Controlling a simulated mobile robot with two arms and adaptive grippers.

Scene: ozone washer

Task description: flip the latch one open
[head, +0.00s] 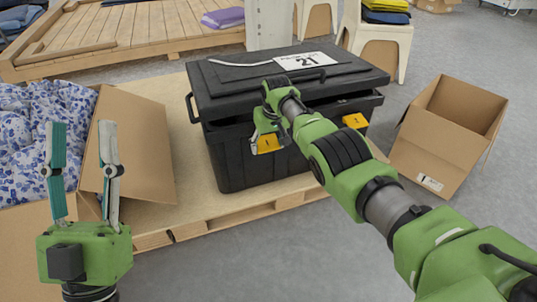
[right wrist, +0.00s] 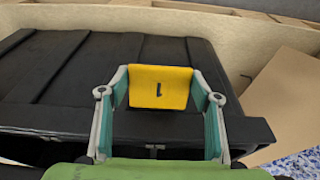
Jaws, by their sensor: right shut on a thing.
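A black lidded box (head: 280,165) stands on the pallet, its lid (head: 225,85) down on top. Latch one (head: 267,144) is a yellow tab on the left of the front side, partly hidden by my right gripper (head: 262,128). In the right wrist view, latch one (right wrist: 160,92), marked "1", sits between the fingers of my right gripper (right wrist: 160,82), which is shut on it. A second yellow latch (head: 355,121) is at the right of the front. My left gripper (head: 82,128) is open and empty, fingers up, away from the box.
The wooden pallet (head: 205,222) carries the black box. An open carton (head: 140,145) with blue-patterned cloth (head: 40,125) stands at left. An empty open carton (head: 430,160) is on the floor at right. Bare grey floor (head: 270,265) lies in front.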

